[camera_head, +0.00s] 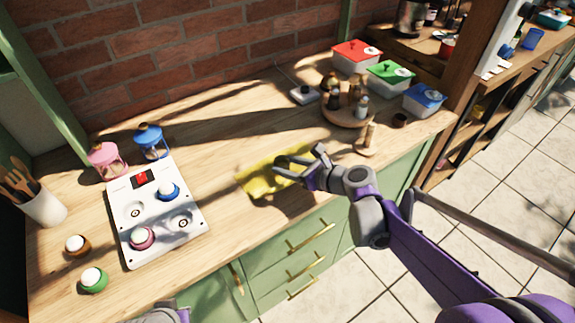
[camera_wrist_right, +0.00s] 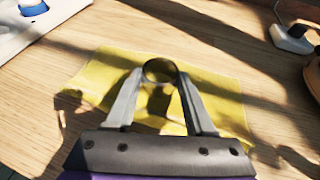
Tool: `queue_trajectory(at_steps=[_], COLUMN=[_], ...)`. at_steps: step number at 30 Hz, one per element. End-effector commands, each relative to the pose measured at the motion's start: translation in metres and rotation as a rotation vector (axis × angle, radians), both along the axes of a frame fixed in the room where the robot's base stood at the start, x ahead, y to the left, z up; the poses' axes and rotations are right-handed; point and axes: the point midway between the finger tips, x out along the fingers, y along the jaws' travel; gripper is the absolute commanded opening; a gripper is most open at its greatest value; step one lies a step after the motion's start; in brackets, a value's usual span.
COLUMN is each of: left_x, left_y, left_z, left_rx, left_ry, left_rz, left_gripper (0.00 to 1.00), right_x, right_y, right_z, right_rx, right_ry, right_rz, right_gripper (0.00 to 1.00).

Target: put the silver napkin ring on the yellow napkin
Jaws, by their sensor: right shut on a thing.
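The yellow napkin (camera_head: 255,184) lies spread on the wooden counter, near its front edge. It also shows in the right wrist view (camera_wrist_right: 222,97). My right gripper (camera_head: 284,167) reaches over the napkin from the right. In the right wrist view its two fingers (camera_wrist_right: 160,78) are shut on the silver napkin ring (camera_wrist_right: 159,61), which looks dark and round between the fingertips. The ring appears over the middle of the napkin; its exact height above the cloth I cannot tell. In the head view the ring is too small to make out clearly. My left gripper's fingers do not show.
Left of the napkin is a white panel (camera_head: 118,210) with coloured knobs. Behind it stand pink (camera_head: 107,160) and blue (camera_head: 151,141) jars. A round wooden stand (camera_head: 347,118) with bottles and lidded boxes (camera_head: 390,80) are at the back right. Bare counter surrounds the napkin.

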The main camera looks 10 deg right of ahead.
Motion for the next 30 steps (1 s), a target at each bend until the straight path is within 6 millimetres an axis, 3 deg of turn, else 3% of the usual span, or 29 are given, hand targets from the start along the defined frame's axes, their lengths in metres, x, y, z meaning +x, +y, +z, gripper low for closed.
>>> queue_trajectory(at_steps=[10,11,15,23,27,30], left_x=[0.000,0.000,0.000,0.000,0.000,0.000], left_y=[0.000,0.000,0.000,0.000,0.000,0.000], left_z=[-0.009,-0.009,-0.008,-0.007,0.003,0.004], left_rx=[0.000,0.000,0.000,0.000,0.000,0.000], left_ry=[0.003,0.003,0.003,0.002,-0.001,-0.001], left_rz=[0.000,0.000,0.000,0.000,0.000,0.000], left_gripper=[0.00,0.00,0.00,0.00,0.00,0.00], right_x=[0.000,0.000,0.000,0.000,0.000,-0.013], right_y=[0.000,0.000,0.000,0.000,0.000,-0.011], right_z=[-0.012,-0.011,-0.011,-0.009,0.004,0.009], right_rx=[-0.001,-0.001,-0.001,0.000,0.000,0.000], right_ry=[0.001,0.000,0.001,0.000,-0.001,0.000], right_rz=[0.000,0.000,0.000,0.000,0.000,-0.004], right_gripper=[0.02,0.58,0.83,0.84,0.84,0.84])
